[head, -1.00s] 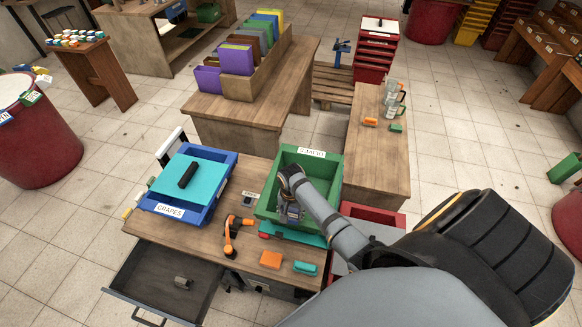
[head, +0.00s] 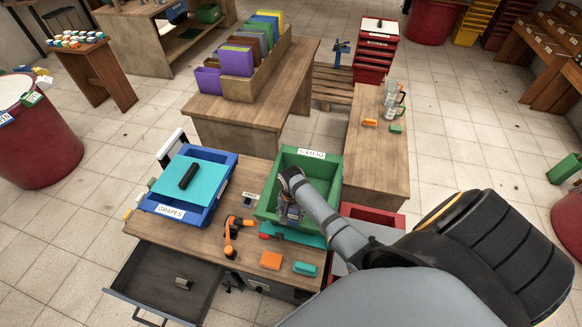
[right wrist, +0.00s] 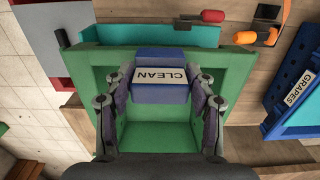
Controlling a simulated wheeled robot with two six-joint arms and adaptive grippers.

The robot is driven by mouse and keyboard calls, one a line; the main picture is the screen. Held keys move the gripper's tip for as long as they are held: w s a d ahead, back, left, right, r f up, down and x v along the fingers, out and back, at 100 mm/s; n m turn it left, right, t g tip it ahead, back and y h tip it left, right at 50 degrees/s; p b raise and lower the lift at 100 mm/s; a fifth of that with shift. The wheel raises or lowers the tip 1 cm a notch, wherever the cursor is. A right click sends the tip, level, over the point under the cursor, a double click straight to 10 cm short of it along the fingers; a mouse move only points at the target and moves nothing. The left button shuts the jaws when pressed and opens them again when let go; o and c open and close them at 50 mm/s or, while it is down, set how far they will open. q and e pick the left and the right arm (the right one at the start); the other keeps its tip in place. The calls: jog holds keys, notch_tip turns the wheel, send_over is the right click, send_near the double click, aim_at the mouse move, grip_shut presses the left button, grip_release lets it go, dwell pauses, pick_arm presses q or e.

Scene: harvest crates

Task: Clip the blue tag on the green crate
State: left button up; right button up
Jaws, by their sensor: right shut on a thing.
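The green crate (head: 335,185) with a white label on its far wall stands on the wooden bench; it also fills much of the right wrist view (right wrist: 240,75). My right gripper (head: 291,212) reaches into it at the near wall. In the right wrist view the gripper (right wrist: 161,82) is shut on the blue tag (right wrist: 160,95), which has a white plate reading CLEAN. The tag's upper part overlaps the crate's near rim in that view. Whether it sits around the rim or only beside it I cannot tell. My left gripper is not in view.
The blue GRAPES crate (head: 205,212) with a teal top and black roller (head: 188,176) stands to the left. An orange-and-black tool (head: 230,238), an orange block (head: 271,260) and a teal block (head: 305,268) lie at the front. A drawer (head: 160,285) hangs open at front left.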

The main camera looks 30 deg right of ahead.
aim_at(291, 219)
jog(key=shift+f+b, duration=0.9)
jog(key=shift+f, duration=0.85)
jog(key=o, duration=1.1)
jog(key=shift+r, duration=0.15)
notch_tip(291, 219, up, 12)
jog(key=shift+f, duration=0.1)
